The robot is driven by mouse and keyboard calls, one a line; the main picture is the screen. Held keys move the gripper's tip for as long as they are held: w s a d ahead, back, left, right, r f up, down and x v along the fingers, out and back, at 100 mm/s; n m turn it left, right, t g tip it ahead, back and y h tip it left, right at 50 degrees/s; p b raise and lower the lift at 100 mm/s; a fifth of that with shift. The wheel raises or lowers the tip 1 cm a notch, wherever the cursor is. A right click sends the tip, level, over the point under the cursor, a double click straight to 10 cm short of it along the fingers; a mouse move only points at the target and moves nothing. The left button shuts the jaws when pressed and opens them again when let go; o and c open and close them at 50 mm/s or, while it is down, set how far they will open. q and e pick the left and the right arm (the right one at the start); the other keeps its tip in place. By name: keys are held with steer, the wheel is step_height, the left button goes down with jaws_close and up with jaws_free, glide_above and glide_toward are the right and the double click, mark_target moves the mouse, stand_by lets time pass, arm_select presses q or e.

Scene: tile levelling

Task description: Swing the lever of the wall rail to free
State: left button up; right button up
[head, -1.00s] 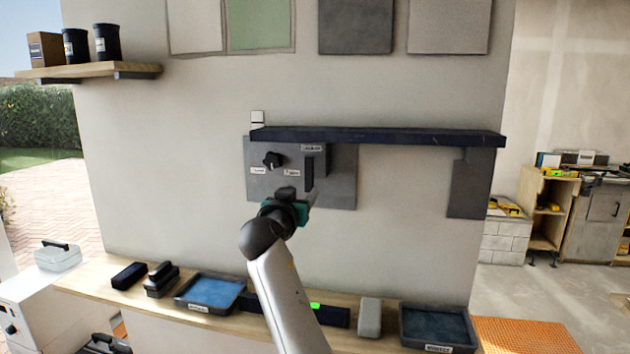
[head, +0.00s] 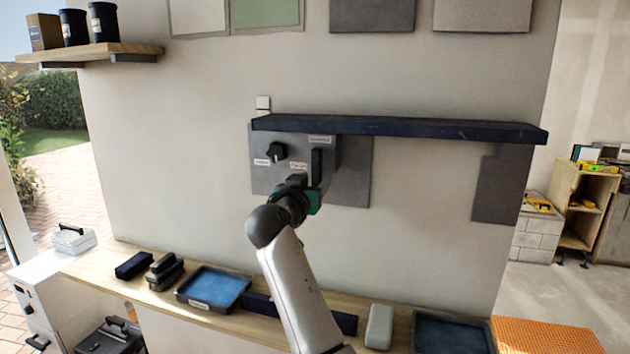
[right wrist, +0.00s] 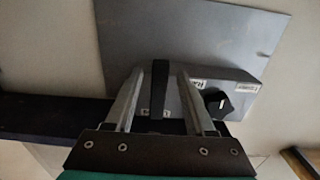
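The dark wall rail (head: 400,129) runs across the wall, with a grey plate (head: 350,185) under its left part. The lever (head: 316,162) is a black upright bar on the box of this plate, just below the rail. In the right wrist view the lever (right wrist: 160,85) stands between my two fingers, with a gap on each side. My right gripper (right wrist: 159,76) is open around it; in the head view the gripper (head: 308,187) covers the lever's lower end. Small labels sit beside the lever, too small to read. My left gripper is not in view.
A black knob (head: 277,151) sits left of the lever on the plate. Below, a wooden shelf (head: 140,285) holds a blue-lined tray (head: 213,288), dark blocks and a grey block (head: 380,326).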

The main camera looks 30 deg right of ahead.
jaws_close()
steer(key=shift+r, duration=0.1)
stand_by(1.1)
